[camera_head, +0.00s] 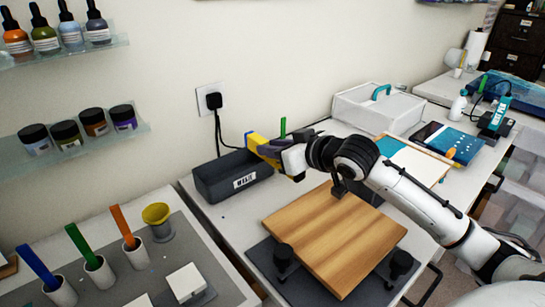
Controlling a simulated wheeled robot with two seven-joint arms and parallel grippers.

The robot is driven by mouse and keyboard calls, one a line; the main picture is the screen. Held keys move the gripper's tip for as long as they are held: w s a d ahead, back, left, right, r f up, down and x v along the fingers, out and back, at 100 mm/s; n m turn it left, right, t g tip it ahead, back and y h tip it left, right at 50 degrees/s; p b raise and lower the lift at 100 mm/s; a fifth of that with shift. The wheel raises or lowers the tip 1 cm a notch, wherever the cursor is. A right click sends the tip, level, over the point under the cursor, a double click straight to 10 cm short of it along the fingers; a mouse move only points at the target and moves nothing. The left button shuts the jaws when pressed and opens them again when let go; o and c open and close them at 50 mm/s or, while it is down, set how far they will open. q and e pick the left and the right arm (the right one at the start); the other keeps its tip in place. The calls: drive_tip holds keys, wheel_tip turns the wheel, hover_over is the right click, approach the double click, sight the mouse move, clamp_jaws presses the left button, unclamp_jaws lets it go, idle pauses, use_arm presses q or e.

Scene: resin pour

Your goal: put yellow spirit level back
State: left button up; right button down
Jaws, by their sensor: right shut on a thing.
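The yellow spirit level (254,141) is held at its end by my right gripper (271,152), which is shut on it. My right arm reaches in from the right side of the picture. The level is over the back right part of a dark grey open bin (215,185) with a white label on its front. The gripper hides part of the level. I cannot tell whether the level touches the bin's rim. My left gripper is not in view.
A wooden board (330,235) rests on black supports in front of the bin. A wall socket with a plug (213,101) is behind it. Cups with coloured sticks (95,268) stand at left. A white box (375,108) stands behind my arm.

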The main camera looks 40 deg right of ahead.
sight(273, 160)
drive_tip(key=shift+f, duration=1.2)
drive_tip(key=shift+f, duration=0.65)
drive_tip(key=c, duration=1.5)
unclamp_jaws()
drive_tip(key=shift+c, duration=0.2)
drive_tip(key=shift+r, duration=0.1)
drive_tip(key=shift+r, duration=0.3)
drive_tip(key=shift+s+r, duration=0.2)
drive_tip(key=shift+r, duration=0.1)
drive_tip(key=v, duration=1.1)
drive_tip(key=shift+s+b, duration=0.25)
drive_tip(key=shift+b, duration=0.1)
